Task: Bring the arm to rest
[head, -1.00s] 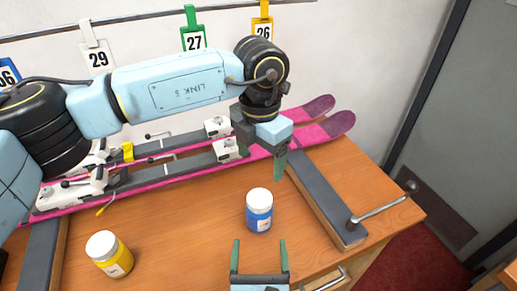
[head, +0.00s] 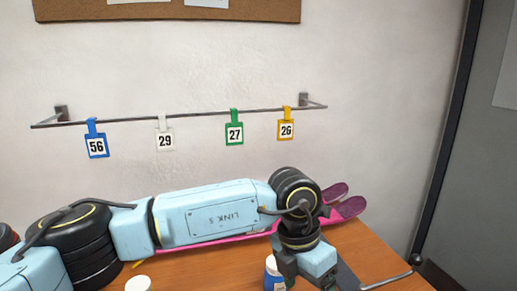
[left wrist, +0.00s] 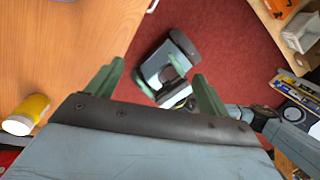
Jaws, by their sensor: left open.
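In the head view my left arm reaches across from the left. Its gripper (head: 318,280) points down over the right part of the bench, beside the blue jar (head: 272,274); its fingertips are cut off by the lower edge. In the left wrist view its two green fingers (left wrist: 157,85) are spread with nothing between them, above the red floor by the bench edge. A blue and dark part with green fingers, apparently my right gripper (left wrist: 162,88), shows lower down beyond them, its fingers apart. It is outside the head view.
The wooden bench (head: 357,246) carries pink skis (head: 348,207), largely hidden behind my left arm. A white jar lid (head: 138,284) shows at the lower edge; a yellow jar (left wrist: 26,114) shows in the wrist view. A wall rail (head: 190,114) holds numbered tags. A crank handle (head: 392,279) sticks out right.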

